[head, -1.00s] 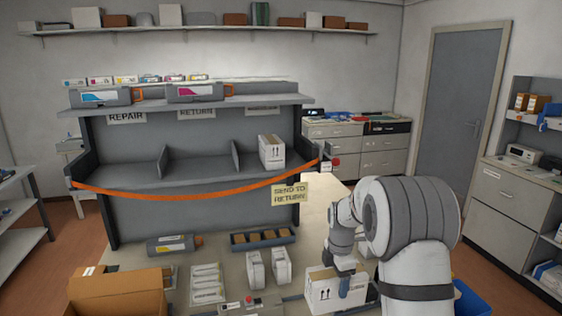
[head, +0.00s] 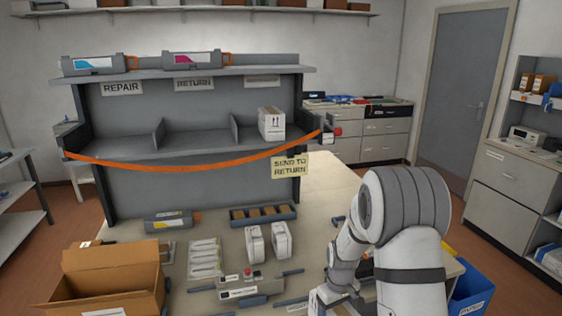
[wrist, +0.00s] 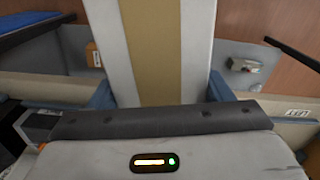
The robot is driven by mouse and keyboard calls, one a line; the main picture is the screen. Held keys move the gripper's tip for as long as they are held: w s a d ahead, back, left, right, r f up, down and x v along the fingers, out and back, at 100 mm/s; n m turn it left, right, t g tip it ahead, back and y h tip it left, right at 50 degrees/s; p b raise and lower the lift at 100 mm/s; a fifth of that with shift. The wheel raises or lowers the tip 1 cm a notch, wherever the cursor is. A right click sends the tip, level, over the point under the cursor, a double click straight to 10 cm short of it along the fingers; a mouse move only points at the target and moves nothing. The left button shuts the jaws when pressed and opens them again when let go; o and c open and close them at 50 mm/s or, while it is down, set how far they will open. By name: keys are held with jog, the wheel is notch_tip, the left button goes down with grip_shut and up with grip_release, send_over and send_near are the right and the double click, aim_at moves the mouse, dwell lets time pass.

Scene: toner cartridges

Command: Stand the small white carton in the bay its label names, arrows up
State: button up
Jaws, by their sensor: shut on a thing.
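A white carton (wrist: 197,45) with a broad tan tape stripe fills the middle of the wrist view. The blue fingers of my gripper (wrist: 160,93) press on its two sides. Its label and arrows do not show there. In the head view my gripper and the carton are mostly cut off or hidden at the bottom edge. The grey rack (head: 197,143) has three bays. The left sign (head: 122,88) reads REPAIR and the middle sign (head: 194,84) reads RETURN; the right sign is unreadable. Another white carton (head: 271,124) stands in the right bay, arrows up.
An orange strap (head: 200,167) sags across the bay fronts. A yellow note (head: 290,166) reads SEND TO RETURN. Two white packs (head: 281,240), a tray of brown blocks (head: 263,214) and a grey device (head: 250,289) stand on the bench. An open brown box (head: 112,275) is at left.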

jog(key=s+f+m, duration=0.1)
jog(key=s+f+m+b, duration=0.1)
jog(key=f+m, duration=0.1)
jog(key=s+f+m, duration=0.1)
jog(key=f+m, duration=0.1)
jog(key=shift+b, duration=0.35)
jog(key=shift+a, duration=0.15)
